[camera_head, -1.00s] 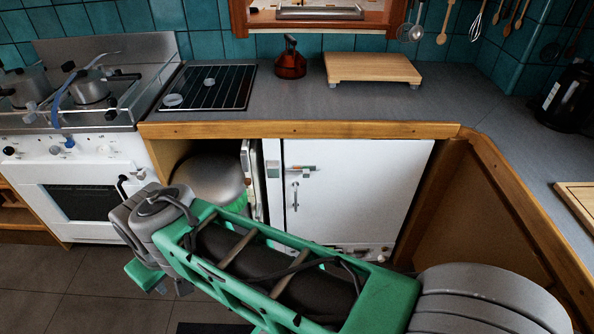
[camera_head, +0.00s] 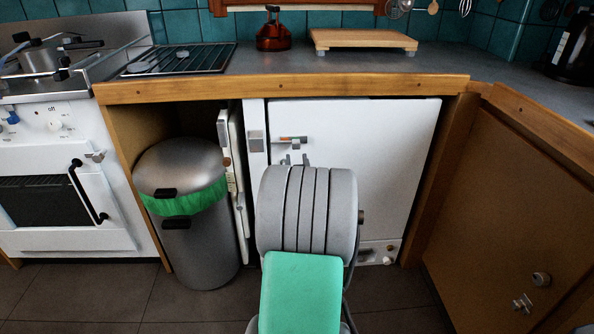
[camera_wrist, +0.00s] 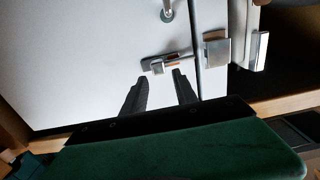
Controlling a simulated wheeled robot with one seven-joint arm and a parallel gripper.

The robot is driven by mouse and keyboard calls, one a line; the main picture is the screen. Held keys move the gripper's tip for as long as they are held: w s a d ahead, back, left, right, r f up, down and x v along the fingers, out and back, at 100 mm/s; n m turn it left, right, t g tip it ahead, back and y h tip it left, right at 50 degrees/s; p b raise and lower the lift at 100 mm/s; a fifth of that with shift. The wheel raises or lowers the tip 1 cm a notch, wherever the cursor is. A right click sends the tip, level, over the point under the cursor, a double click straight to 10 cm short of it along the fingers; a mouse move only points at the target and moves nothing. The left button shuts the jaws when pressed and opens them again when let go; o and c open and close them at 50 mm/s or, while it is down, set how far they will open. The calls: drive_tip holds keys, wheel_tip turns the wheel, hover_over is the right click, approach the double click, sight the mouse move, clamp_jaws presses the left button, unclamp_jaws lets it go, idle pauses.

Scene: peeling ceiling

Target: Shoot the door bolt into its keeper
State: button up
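The door bolt (camera_head: 291,140) is on the upper left of the white cabinet door (camera_head: 385,150). Its keeper (camera_head: 255,141) is on the white strip left of the door, with a gap visible between them. In the wrist view, the bolt (camera_wrist: 168,62) lies near the door's edge and the metal keeper (camera_wrist: 215,49) is across the seam. My gripper (camera_wrist: 160,74) is open, its two dark fingers apart and pointing at the bolt's handle end. I cannot tell whether they touch it.
A door handle (camera_wrist: 167,11) shows in the wrist view. A grey bin (camera_head: 200,245) with a green liner stands left of the cabinet. The wooden counter edge (camera_head: 200,90) runs above. A wooden cabinet (camera_head: 510,190) is at right and a white stove (camera_head: 60,225) at left.

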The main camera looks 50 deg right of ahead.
sight(296, 146)
drive_tip(key=x, duration=0.5)
drive_tip(key=b+x, duration=0.1)
drive_tip(key=x, duration=0.1)
drive_tip(key=shift+d+r, duration=0.25)
drive_tip(key=shift+d, duration=0.2)
drive_tip(key=shift+c, duration=0.5)
clamp_jaws()
idle(0.4)
